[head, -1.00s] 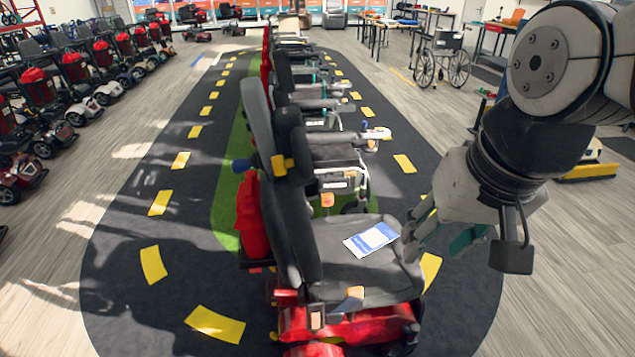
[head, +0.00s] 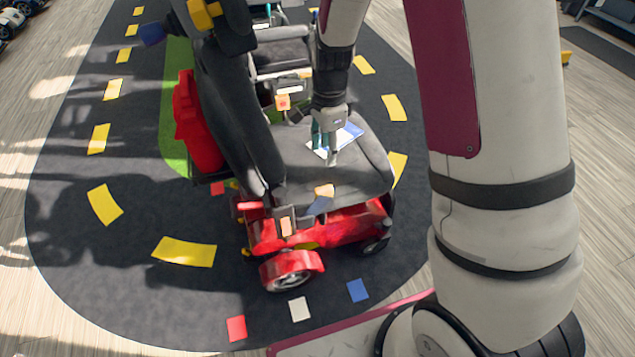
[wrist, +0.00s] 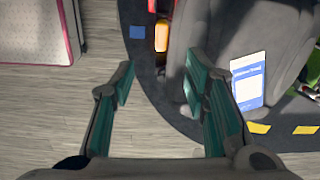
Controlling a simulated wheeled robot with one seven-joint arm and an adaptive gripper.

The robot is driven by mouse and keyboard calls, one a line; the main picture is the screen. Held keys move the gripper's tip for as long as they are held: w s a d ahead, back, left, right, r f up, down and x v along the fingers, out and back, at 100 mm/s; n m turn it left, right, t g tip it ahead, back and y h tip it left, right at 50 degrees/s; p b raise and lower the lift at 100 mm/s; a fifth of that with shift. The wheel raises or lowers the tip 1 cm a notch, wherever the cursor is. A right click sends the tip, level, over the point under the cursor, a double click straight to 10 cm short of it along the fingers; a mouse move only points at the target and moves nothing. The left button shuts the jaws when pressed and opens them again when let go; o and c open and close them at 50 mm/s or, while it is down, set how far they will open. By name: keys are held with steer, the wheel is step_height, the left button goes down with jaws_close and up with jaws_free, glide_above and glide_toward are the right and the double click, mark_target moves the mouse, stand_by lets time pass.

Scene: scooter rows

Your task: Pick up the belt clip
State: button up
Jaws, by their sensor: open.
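A small orange piece with a dark blue strap-like part (head: 324,191), seemingly the belt clip, lies at the near edge of the grey scooter seat (head: 355,177). My gripper (head: 325,147) points down above the seat, beyond this piece in the head view. In the wrist view my gripper (wrist: 159,78) has its two teal-padded fingers wide apart, with nothing between them. The right finger covers part of the seat edge there, so I cannot make out the clip for certain. A blue-and-white card (head: 335,141) lies on the seat and shows in the wrist view (wrist: 249,80).
The scooter's red base (head: 335,226) stands on the dark mat. Its tall backrest (head: 230,110) is left of my gripper. An orange-faced bracket (head: 286,225) sticks out at the near side and shows in the wrist view (wrist: 161,38). Another scooter stands close behind.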

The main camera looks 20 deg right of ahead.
steer(key=m+b, duration=0.1)
steer(key=b, duration=0.1)
glide_toward(324, 188)
step_height(324, 188, down, 5)
steer(key=shift+w+f, duration=0.1)
steer(key=shift+w, duration=0.1)
steer(key=shift+s+f+b, duration=0.1)
steer(key=shift+f+b, duration=0.45)
steer(key=shift+f, duration=2.45)
jaws_close()
